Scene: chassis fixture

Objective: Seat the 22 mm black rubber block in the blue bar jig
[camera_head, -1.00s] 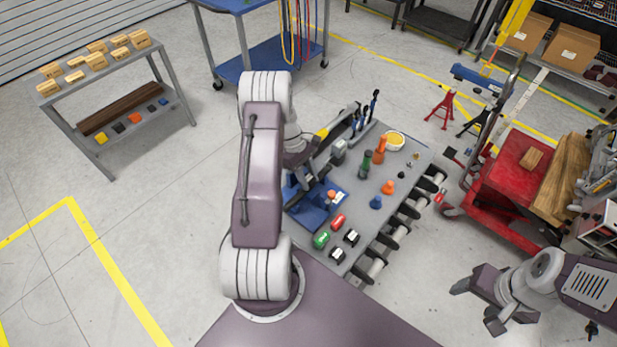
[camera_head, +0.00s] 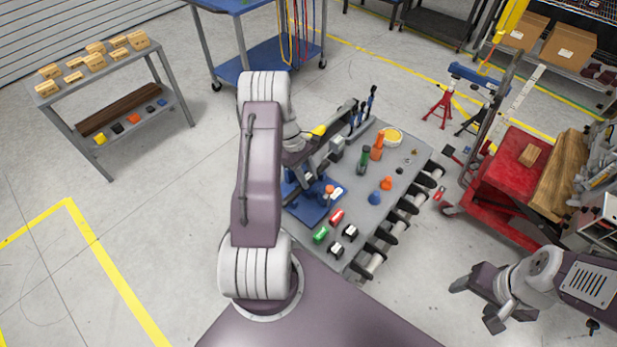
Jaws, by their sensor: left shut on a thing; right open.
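The blue bar jig (camera_head: 312,213) lies at the left side of the grey bench, partly covered by my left arm. Small orange and white parts show at its right side. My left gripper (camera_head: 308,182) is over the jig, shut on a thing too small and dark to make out. I cannot tell whether that thing touches the jig. Two black blocks with white labels, one upper (camera_head: 350,232) and one lower (camera_head: 336,249), lie on the bench in front of the jig; their sizes are unreadable. My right gripper (camera_head: 474,306) is open and empty, off the bench at the lower right.
A red piece (camera_head: 337,216) and a green piece (camera_head: 321,234) lie between the jig and the black blocks. A blue cone (camera_head: 374,198), orange piece (camera_head: 386,183), green bottle (camera_head: 363,160) and yellow bowl (camera_head: 392,136) stand on the bench. Black rollers (camera_head: 398,227) line its right edge.

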